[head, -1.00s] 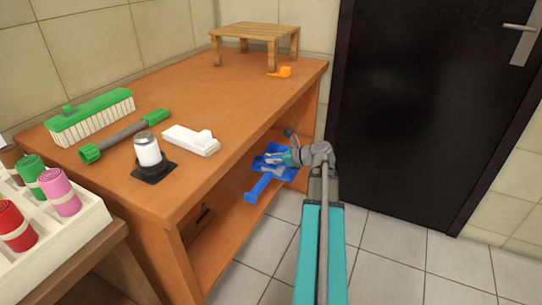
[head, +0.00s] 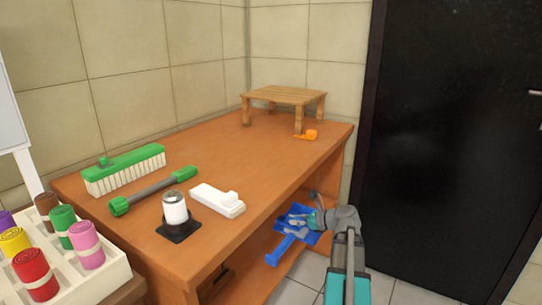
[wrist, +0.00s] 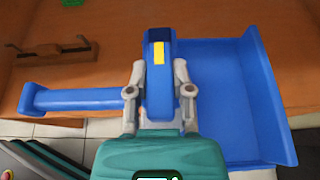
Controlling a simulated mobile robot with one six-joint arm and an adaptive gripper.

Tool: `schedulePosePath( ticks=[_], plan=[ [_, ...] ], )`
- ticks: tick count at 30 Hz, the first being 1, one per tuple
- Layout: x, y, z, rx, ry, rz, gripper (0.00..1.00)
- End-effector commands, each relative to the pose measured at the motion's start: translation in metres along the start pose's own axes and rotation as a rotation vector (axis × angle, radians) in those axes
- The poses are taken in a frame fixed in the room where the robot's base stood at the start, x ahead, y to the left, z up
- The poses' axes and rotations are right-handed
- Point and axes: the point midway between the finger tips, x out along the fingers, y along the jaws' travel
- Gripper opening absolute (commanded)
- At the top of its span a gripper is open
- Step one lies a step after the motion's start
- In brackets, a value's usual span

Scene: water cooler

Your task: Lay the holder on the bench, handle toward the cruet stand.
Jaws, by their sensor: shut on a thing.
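The blue holder (head: 283,248) looks like a dustpan, with a wide flat pan and a bar handle. My gripper (head: 312,218) holds it beside the bench's open front, below the top. In the wrist view my gripper (wrist: 159,92) is shut on the holder's raised middle part, which bears a yellow mark. There the pan (wrist: 232,95) lies right and the handle (wrist: 75,99) points left. In the head view the handle points down-left. A silver-topped white shaker in a black square base, apparently the cruet stand (head: 178,232), stands on the orange-brown bench (head: 255,155) near its front edge.
On the bench are a green brush (head: 125,170), a grey-green rod (head: 155,190), a white block-like item (head: 218,200), an orange scoop (head: 308,135) and a small wooden stand (head: 285,96). Rolled cloths fill a white tray (head: 110,272) at left. The bench's middle is clear.

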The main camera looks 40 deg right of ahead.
Motion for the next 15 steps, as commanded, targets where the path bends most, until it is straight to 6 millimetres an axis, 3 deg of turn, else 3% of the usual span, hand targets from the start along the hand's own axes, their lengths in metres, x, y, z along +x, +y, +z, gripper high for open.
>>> schedulePosePath(
  ticks=[9, 15],
  plan=[
    [-0.012, 0.0, 0.028, 0.0, -0.001, 0.0, 0.0],
    [-0.013, 0.0, 0.03, 0.0, -0.001, 0.0, 0.0]
  ],
)
